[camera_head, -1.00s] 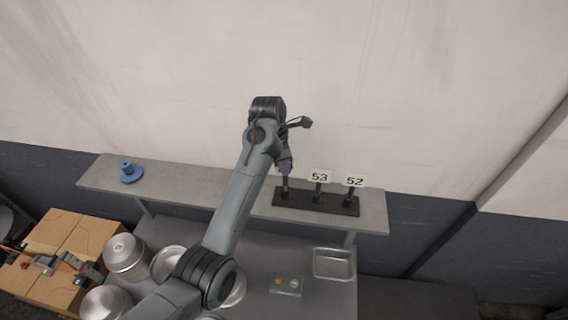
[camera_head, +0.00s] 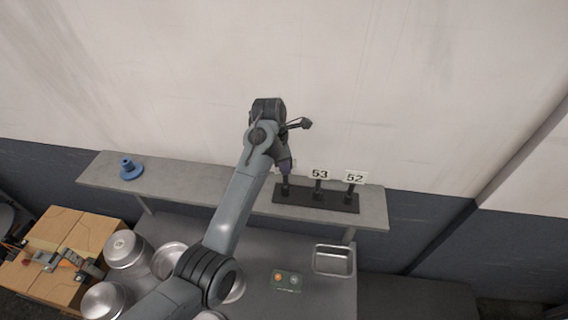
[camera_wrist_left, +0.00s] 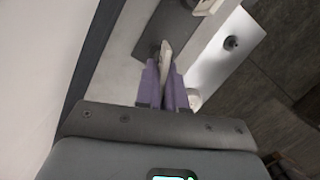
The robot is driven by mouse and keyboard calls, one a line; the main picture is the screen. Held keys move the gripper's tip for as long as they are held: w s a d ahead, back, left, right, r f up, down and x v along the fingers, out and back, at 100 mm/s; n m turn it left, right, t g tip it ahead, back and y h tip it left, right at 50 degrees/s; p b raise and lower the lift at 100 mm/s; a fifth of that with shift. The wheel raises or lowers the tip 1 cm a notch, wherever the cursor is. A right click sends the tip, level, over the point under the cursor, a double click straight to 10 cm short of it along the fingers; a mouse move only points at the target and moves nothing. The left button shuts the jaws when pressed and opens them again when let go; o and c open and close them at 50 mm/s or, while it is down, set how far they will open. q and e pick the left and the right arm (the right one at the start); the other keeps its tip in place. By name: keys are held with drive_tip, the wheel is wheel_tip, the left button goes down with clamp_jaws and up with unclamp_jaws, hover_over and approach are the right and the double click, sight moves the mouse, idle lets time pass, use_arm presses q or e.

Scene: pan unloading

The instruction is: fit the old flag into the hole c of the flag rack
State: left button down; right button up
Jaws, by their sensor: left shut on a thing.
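The black flag rack (camera_head: 300,200) stands on the right part of the grey shelf. Flag 53 (camera_head: 319,174) and flag 52 (camera_head: 355,177) stand upright in its middle and right places. My left gripper (camera_head: 286,170), with purple fingers, is over the rack's left place. In the left wrist view, its fingers (camera_wrist_left: 166,85) are shut on a thin white piece, apparently the flag (camera_wrist_left: 166,50), seen nearly edge-on. The dark rack (camera_wrist_left: 165,22) lies beyond it. The fingers hide the flag's lower part, so I cannot tell how it sits in the hole. My right gripper is not in view.
A blue stand (camera_head: 130,172) is at the shelf's left end. Below are metal pots (camera_head: 124,249), a metal tray (camera_head: 333,261) and a small green panel (camera_head: 287,281). Cardboard boxes (camera_head: 62,240) lie at left. The wall is close behind the shelf.

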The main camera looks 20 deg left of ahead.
use_arm(q)
drive_tip(key=shift+f, duration=0.5)
drive_tip(key=c, duration=1.1)
unclamp_jaws()
drive_tip(key=shift+c, duration=0.2)
drive_tip(key=shift+r, duration=0.1)
